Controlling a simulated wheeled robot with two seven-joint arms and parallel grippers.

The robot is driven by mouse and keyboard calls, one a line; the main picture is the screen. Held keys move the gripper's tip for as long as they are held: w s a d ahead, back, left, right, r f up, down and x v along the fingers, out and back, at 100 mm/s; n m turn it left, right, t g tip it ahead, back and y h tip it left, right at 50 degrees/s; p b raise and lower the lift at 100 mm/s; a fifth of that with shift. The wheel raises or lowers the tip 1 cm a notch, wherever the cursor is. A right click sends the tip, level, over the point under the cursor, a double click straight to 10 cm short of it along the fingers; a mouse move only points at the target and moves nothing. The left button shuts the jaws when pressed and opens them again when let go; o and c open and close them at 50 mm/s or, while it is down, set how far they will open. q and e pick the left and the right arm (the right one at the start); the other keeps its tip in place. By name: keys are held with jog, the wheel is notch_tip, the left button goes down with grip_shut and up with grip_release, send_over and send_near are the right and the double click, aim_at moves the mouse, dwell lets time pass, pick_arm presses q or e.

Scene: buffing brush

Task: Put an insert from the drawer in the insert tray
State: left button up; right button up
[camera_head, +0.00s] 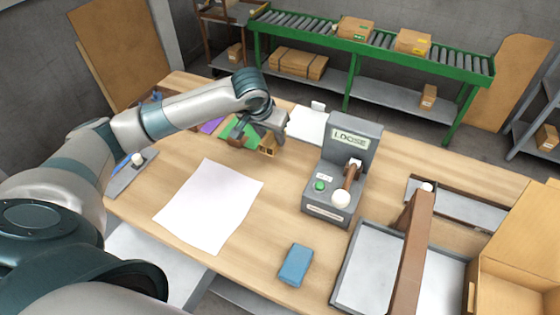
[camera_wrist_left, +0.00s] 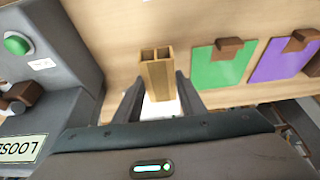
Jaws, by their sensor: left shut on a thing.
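My left gripper (camera_head: 270,141) is over the back of the workbench, shut on a tan block-like piece that looks like an insert (camera_head: 268,150). In the left wrist view the insert (camera_wrist_left: 157,78) stands between the two fingers (camera_wrist_left: 160,95), with two square openings at its end. I cannot tell whether it touches the bench. A grey tray (camera_head: 345,275) lies at the front right, with a brown bar across it; I cannot tell whether it is the insert tray. A pale surface below the bench's front left edge may be the drawer (camera_head: 150,262). My right gripper is not in view.
A grey machine (camera_head: 352,145) with a green button stands right of the gripper. Green (camera_wrist_left: 222,65) and purple (camera_wrist_left: 282,60) panels with brown blocks lie nearby. A white sheet (camera_head: 210,203), blue block (camera_head: 296,264) and open cardboard box (camera_head: 515,285) are on the bench.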

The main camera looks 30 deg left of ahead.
pick_arm(q)
notch_tip(320, 180, down, 4)
jog(key=shift+f+p, duration=0.1)
jog(key=shift+p, duration=0.25)
jog(key=shift+f, duration=0.35)
jog(key=shift+f+p, duration=0.35)
jog(key=shift+f, duration=1.15)
jog(key=shift+f, duration=0.1)
jog(key=o, duration=1)
